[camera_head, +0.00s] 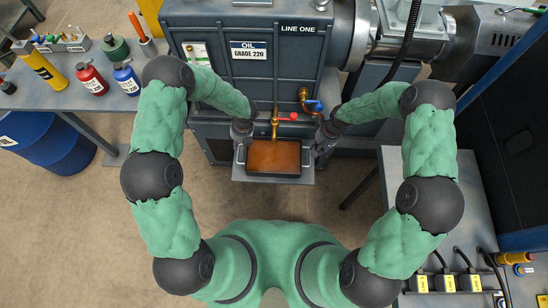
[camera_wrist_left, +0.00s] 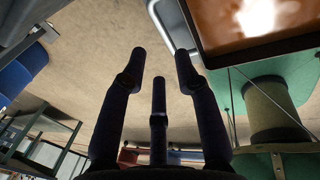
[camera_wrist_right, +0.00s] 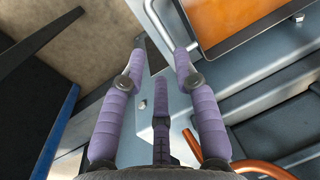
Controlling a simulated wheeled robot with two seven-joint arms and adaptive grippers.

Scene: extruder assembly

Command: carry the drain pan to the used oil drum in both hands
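The drain pan (camera_head: 273,176), a dark shallow tray with brown oil in it, rests on a grey shelf under the machine's brass drain spout (camera_head: 275,128). Its rim shows in the left wrist view (camera_wrist_left: 262,46) and in the right wrist view (camera_wrist_right: 246,40). My left gripper (camera_head: 240,147) is open at the pan's left side, with a pale pan handle (camera_wrist_left: 168,28) just past its fingertips. My right gripper (camera_head: 321,150) is open at the right side, with a handle (camera_wrist_right: 153,14) ahead of its fingertips. The used oil drum (camera_head: 48,150) is blue, at the far left, partly under a bench.
The grey machine (camera_head: 250,80) stands right behind the pan, with a red-handled valve (camera_head: 292,117) above it. A bench (camera_head: 120,99) with bottles is at left. A grey table (camera_head: 425,235) is at right. The floor (camera_head: 80,230) at left is clear.

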